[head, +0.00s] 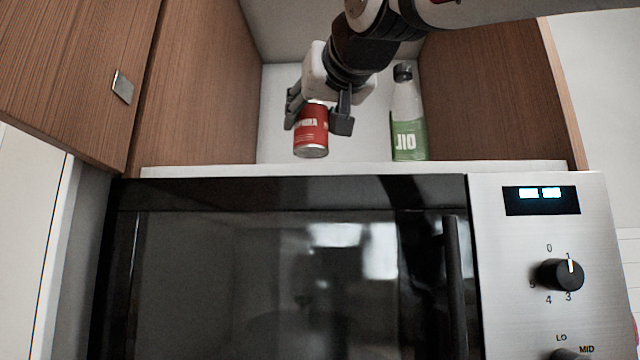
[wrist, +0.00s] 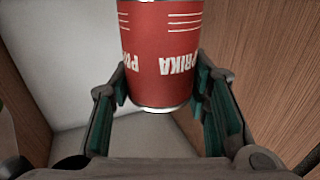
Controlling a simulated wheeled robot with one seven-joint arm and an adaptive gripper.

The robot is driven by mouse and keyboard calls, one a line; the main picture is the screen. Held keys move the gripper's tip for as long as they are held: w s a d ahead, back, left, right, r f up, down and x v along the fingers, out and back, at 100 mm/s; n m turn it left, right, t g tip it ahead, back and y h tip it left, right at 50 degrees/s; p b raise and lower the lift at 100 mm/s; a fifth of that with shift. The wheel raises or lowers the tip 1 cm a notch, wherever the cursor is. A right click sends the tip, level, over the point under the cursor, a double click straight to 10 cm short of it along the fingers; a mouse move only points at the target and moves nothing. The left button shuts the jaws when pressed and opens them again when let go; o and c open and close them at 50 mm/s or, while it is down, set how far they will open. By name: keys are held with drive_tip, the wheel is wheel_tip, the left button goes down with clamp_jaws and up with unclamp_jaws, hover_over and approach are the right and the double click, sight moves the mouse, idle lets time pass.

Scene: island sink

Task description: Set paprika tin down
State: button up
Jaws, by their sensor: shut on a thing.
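The red paprika tin (head: 311,136) is between the fingers of my gripper (head: 319,118), inside the open cupboard above the microwave. In the wrist view the tin (wrist: 160,60) shows its "PAPRIKA" lettering upside down and a silver rim. My gripper (wrist: 165,105) is shut on the tin, one finger on each side. In the head view the tin's lower end is in plain sight. I cannot tell whether it touches the shelf.
A green-labelled oil bottle (head: 408,120) stands to the right in the cupboard. Wooden side walls (head: 480,100) close in on both sides, and an open door (head: 85,70) hangs at the left. The microwave (head: 300,270) is below the shelf edge (head: 350,169).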

sight(315, 128)
drive_tip(key=shift+w+a+f+b, duration=0.15)
drive_tip(key=shift+f+b, duration=0.2)
drive_tip(key=shift+f, duration=0.55)
drive_tip(key=shift+w+a+f+b, duration=0.15)
drive_tip(key=shift+f+b, duration=0.15)
drive_tip(key=shift+f, duration=0.6)
drive_tip(key=shift+d+f, duration=0.1)
drive_tip(key=shift+f, duration=0.05)
drive_tip(key=o, duration=1.3)
drive_tip(key=shift+s+r, duration=0.15)
drive_tip(key=shift+r, duration=0.05)
drive_tip(key=v, duration=1.1)
drive_tip(key=shift+s+d+f+b, duration=0.1)
drive_tip(key=shift+s+d+b, duration=0.05)
drive_tip(key=shift+s+b, duration=0.2)
